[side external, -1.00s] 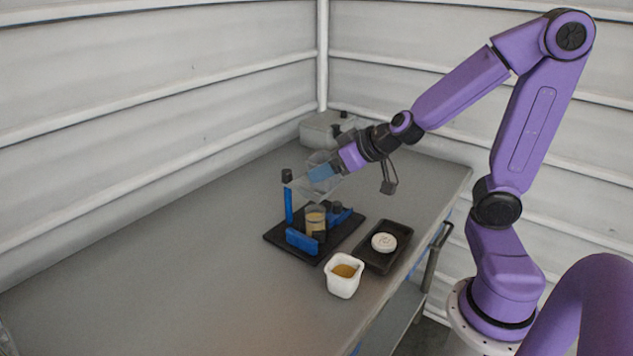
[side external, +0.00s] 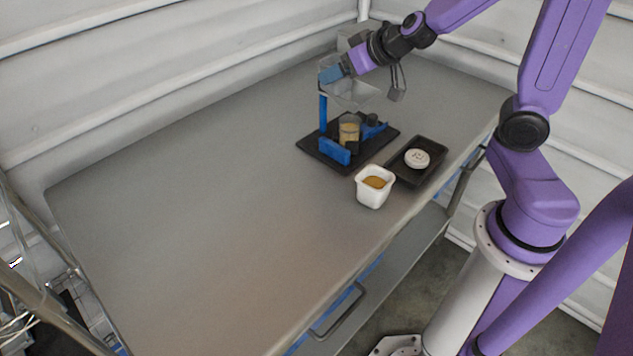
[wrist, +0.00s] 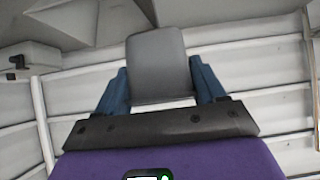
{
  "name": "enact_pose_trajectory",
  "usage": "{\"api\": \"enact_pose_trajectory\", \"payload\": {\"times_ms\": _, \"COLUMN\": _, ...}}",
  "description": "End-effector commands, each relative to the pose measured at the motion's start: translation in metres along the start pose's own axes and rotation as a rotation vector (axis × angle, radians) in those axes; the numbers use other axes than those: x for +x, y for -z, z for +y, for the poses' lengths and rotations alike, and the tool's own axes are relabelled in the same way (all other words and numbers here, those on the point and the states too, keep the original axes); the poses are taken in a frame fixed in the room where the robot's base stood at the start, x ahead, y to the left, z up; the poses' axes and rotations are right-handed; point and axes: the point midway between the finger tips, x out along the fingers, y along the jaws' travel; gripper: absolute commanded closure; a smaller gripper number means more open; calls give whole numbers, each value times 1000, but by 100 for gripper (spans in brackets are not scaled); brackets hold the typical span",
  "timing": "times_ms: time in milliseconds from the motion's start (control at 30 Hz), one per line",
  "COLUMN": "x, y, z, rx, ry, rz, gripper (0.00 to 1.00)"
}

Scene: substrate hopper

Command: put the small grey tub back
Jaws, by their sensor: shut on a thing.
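The small grey tub (wrist: 158,65) is between the two blue fingers of my gripper (wrist: 160,88) in the wrist view, its smooth grey face toward the camera. In the side view my gripper (side external: 334,73) is shut on it, above the back left of the clear hopper (side external: 358,93). The tub itself is hard to make out there against the hopper and wall. The hopper is carried by a blue post (side external: 323,112) on a black base (side external: 322,154). A jar with tan contents (side external: 349,132) stands on the base below the hopper.
A white tub with orange-brown contents (side external: 374,189) stands in front of the base. A black tray (side external: 429,174) beside it holds a round white lid (side external: 416,158). A grey box (side external: 352,38) is at the back. The table's left part (side external: 190,210) is clear.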

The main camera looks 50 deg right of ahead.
Motion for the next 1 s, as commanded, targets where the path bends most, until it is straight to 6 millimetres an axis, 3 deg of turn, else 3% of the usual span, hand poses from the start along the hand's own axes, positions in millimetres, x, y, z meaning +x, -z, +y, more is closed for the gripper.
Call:
{"api": "enact_pose_trajectory", "payload": {"times_ms": 300, "x": 34, "y": 24, "z": -21, "rx": 11, "ry": -14, "rz": 0, "gripper": 55}}
{"api": "enact_pose_trajectory", "payload": {"times_ms": 733, "x": 56, "y": 37, "z": -36, "rx": 20, "ry": -25, "rz": 1, "gripper": 55}}
{"api": "enact_pose_trajectory", "payload": {"times_ms": 1000, "x": 58, "y": 25, "z": -47, "rx": 21, "ry": -28, "rz": -1, "gripper": 55}}
